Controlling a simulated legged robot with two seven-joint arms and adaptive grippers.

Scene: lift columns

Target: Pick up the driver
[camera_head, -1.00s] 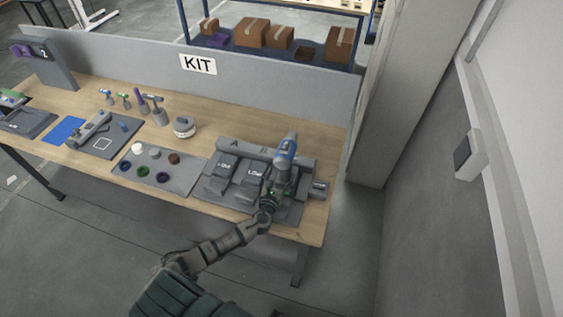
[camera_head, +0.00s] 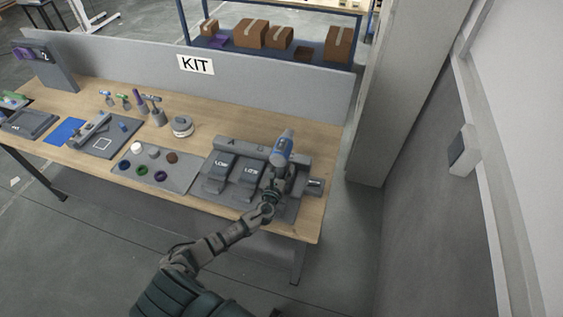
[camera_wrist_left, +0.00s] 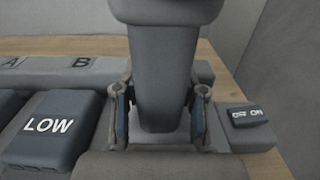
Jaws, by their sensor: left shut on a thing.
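My left gripper (camera_head: 276,184) is shut on the handle. In the wrist view its two fingers (camera_wrist_left: 160,112) press on either side of the lower handle. I cannot tell whether the handle's base touches the station. The driver's top is cut off in the wrist view. My right gripper is not in view.
The station has a LOW block (camera_wrist_left: 48,125), letters A and B, and an OFF/ON switch (camera_wrist_left: 246,115) right of the handle. A grey mat with coloured rings (camera_head: 186,177) lies to the left. A partition with a KIT sign (camera_head: 195,65) stands behind. A pillar (camera_head: 395,110) is at right.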

